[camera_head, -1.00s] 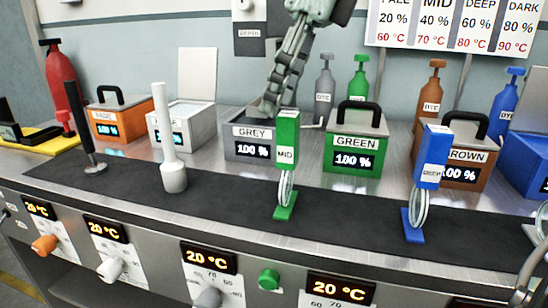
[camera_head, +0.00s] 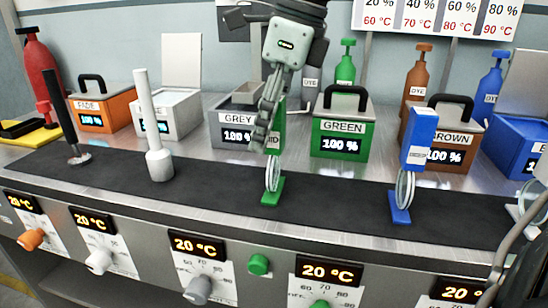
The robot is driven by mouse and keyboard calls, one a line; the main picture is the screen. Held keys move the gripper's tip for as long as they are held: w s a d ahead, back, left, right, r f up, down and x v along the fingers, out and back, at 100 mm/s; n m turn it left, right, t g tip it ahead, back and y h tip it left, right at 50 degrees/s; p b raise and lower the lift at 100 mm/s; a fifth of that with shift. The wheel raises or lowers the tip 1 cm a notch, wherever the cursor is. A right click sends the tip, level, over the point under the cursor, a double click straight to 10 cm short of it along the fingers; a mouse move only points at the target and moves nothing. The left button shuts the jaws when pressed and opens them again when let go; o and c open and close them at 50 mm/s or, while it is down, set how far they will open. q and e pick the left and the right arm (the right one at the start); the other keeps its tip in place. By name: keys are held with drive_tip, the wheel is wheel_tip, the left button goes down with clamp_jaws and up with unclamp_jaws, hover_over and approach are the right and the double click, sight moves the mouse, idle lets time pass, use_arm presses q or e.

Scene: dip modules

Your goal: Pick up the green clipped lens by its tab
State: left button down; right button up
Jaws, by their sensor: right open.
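The green clipped lens stands upright on the dark mat (camera_head: 222,190), near the middle of the head view. Its round lens (camera_head: 272,175) and green foot (camera_head: 270,199) show below. Its green tab (camera_head: 278,133) is mostly hidden behind my right gripper (camera_head: 262,137). That gripper points down with its fingers at the height of the tab and is open. I cannot tell whether the fingers touch the tab or stand in front of it. My left gripper is not in view.
A blue clipped lens (camera_head: 418,142) stands to the right on the mat. Behind are the grey box (camera_head: 231,136), green box (camera_head: 342,145) and brown box (camera_head: 455,150). A white rod (camera_head: 155,120) and a black rod (camera_head: 66,115) stand to the left.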

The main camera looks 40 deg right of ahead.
clamp_jaws()
drive_tip(key=shift+r, duration=0.15)
